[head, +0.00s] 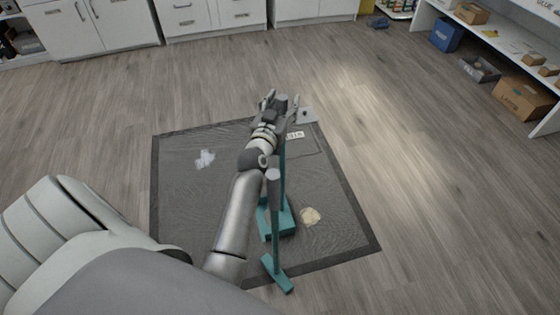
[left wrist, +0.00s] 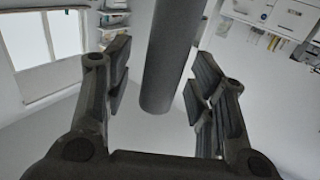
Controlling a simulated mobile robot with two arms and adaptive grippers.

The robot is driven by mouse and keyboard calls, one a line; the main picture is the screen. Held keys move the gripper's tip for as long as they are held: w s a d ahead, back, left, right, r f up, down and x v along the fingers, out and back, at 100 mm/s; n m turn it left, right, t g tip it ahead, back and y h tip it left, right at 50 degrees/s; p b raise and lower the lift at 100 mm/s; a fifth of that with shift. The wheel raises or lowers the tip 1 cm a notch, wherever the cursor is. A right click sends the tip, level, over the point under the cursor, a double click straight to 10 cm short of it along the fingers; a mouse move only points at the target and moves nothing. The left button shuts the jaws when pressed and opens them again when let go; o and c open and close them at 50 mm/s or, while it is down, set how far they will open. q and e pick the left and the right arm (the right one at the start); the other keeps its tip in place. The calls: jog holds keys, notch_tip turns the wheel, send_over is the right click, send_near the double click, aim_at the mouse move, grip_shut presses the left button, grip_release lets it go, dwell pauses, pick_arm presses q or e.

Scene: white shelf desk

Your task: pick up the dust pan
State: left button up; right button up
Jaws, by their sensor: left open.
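The teal dust pan (head: 284,222) stands on the dark mat, and its long pole rises toward my left gripper (head: 282,102). A dark grey cylindrical grip (left wrist: 163,60), which looks like the top of the dust pan's handle, lies between the fingers in the left wrist view. My left gripper (left wrist: 160,72) is open, with gaps visible on both sides of the grip. My left arm hides part of the pole. My right gripper is not in view.
A teal broom-like tool (head: 277,273) with a grey grip stands close in front of the dust pan. The mat (head: 185,215) carries a white scrap (head: 204,158) and a beige scrap (head: 310,215). Cabinets (head: 110,25) line the back; shelves with boxes (head: 523,98) stand right. Wooden floor is clear between.

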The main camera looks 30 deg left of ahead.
pick_arm(q)
grip_shut()
dwell(0.3)
jog(key=shift+r, duration=0.15)
